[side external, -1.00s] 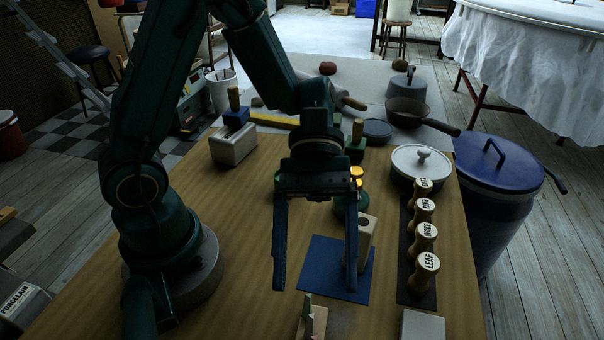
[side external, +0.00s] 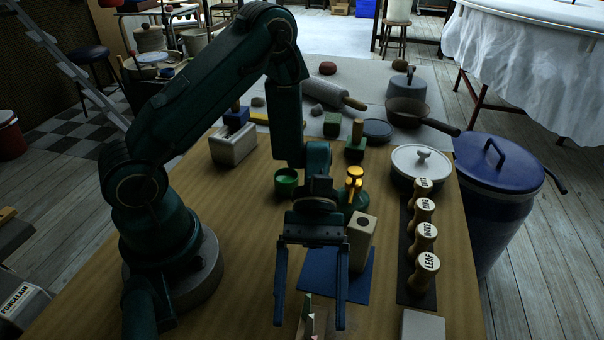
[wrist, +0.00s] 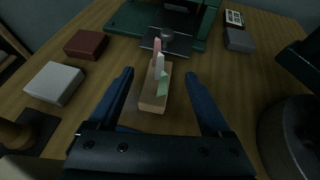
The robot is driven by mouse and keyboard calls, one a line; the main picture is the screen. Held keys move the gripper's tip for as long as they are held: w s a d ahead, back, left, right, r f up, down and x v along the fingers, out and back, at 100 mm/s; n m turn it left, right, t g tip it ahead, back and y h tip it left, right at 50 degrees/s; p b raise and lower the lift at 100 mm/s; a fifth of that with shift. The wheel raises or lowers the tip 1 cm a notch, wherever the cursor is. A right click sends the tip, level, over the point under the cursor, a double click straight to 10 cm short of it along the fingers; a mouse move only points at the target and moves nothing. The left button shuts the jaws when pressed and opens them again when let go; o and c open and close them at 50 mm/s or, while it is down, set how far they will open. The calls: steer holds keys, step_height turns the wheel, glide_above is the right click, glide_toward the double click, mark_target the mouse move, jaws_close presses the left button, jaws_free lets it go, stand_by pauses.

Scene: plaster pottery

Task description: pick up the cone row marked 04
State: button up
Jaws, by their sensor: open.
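The cone row is a small wooden block with pink, white and green cones standing on it. It shows in the wrist view (wrist: 153,100), and partly at the bottom edge of the side view (side external: 309,322). I cannot read a number on it. My gripper (side external: 309,324) is open and empty, pointing down over the row. In the wrist view my two blue fingers (wrist: 158,76) lie to the left and right of the row, with gaps on both sides. I cannot tell how far the fingertips are above the table.
A pale block (wrist: 55,83) and a dark red block (wrist: 86,44) lie left of the row. A dark green frame (wrist: 165,22) stands beyond it. Stamps (side external: 425,268) stand in a line at right.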

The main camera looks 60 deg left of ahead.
mark_target(309, 328)
steer(key=shift+x, duration=1.6)
steer(key=shift+a+f, duration=0.1)
steer(key=shift+f, duration=0.1)
jaws_close()
steer(key=shift+r, duration=0.15)
